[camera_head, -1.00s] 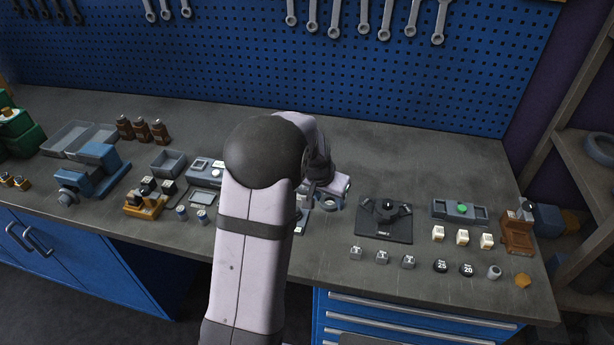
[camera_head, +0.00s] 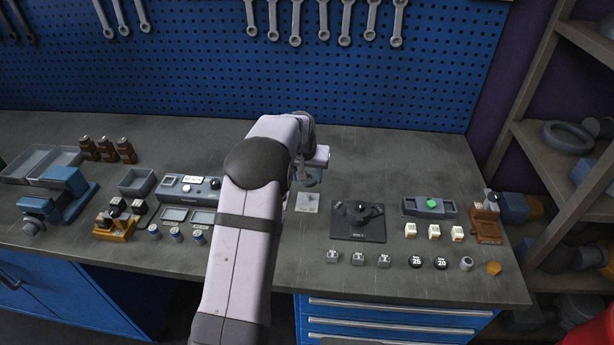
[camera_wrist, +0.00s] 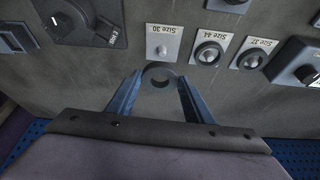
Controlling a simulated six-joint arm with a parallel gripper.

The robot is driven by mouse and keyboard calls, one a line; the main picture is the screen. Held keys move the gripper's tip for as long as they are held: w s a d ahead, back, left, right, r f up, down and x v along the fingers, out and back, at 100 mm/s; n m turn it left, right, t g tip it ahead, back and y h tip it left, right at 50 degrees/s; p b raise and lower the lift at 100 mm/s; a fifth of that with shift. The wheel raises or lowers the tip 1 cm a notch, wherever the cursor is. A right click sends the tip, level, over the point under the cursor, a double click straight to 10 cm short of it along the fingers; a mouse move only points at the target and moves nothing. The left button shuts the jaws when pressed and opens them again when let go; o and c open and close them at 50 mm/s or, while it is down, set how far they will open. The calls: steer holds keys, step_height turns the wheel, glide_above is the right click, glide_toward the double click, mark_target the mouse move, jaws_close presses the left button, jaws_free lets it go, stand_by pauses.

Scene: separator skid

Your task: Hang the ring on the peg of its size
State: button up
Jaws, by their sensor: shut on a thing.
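My gripper (camera_wrist: 156,82) is shut on a grey ring (camera_wrist: 160,69), which sits between the blue fingertips in the wrist view. In the head view my gripper (camera_head: 309,178) is above the bench behind the Size 30 plate (camera_head: 307,202); my arm hides the other plates.
A black plate with a knob (camera_head: 358,222) stands right of the Size 30 plate. A grey control box (camera_head: 188,188) stands left of my arm. Small blocks and round caps line the bench front. The bench behind is mostly clear up to the blue pegboard (camera_head: 400,90).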

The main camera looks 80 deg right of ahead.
mark_target(308, 196)
steer(key=shift+f+b, duration=1.8)
steer(key=shift+f, duration=0.85)
steer(key=shift+f+b, duration=0.95)
steer(key=shift+f, duration=0.55)
steer(key=o, duration=1.8)
steer(key=shift+r, duration=0.15)
steer(key=shift+r+p, duration=2.4)
steer(key=shift+r, duration=1)
